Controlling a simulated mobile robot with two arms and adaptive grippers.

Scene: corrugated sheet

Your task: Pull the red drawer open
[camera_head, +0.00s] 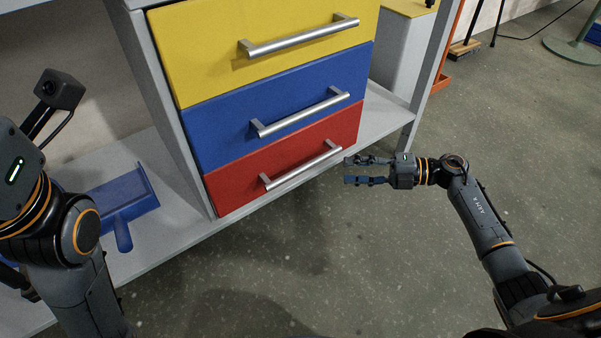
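The red drawer (285,160) is the lowest of three drawers, below the blue drawer (270,112) and the yellow drawer (262,45). Its front looks flush with the ones above, so it is closed. Its silver bar handle (300,167) runs slantwise across the front. My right gripper (347,171) is just right of the handle's right end, its fingers pointing left. The fingers are apart with nothing between them, and it looks clear of the handle. My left arm is at the left edge, and its gripper is not seen.
A blue dustpan (123,205) lies on the grey lower shelf (175,232) left of the drawers. The shelf's front edge runs below the red drawer. The speckled floor (330,260) in front is clear. A grey post (432,70) stands right of the drawers.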

